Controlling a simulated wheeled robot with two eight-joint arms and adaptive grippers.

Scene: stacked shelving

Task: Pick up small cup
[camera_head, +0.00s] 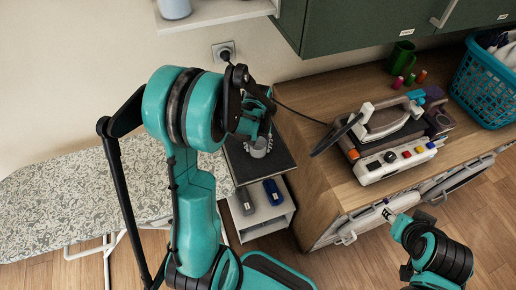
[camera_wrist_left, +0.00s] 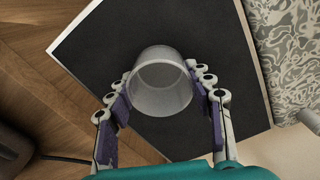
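The small cup (camera_wrist_left: 160,90) is whitish and translucent. In the left wrist view it is between the two fingers of my left gripper (camera_wrist_left: 160,100), over a black surface. In the head view the cup (camera_head: 259,148) is below my left gripper (camera_head: 256,138), partly hidden by the fingers. Whether it rests on the black top is hard to tell. My right arm (camera_head: 440,255) shows at the lower right, with its fingers not clear.
The black-topped small shelf (camera_head: 278,160) holds a grey and a blue item (camera_head: 272,192) below. A patterned ironing board (camera_head: 80,200) is at left. A wooden counter (camera_head: 325,180) at right carries an iron (camera_head: 390,120), a green mug (camera_head: 401,57) and a blue basket (camera_head: 485,85).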

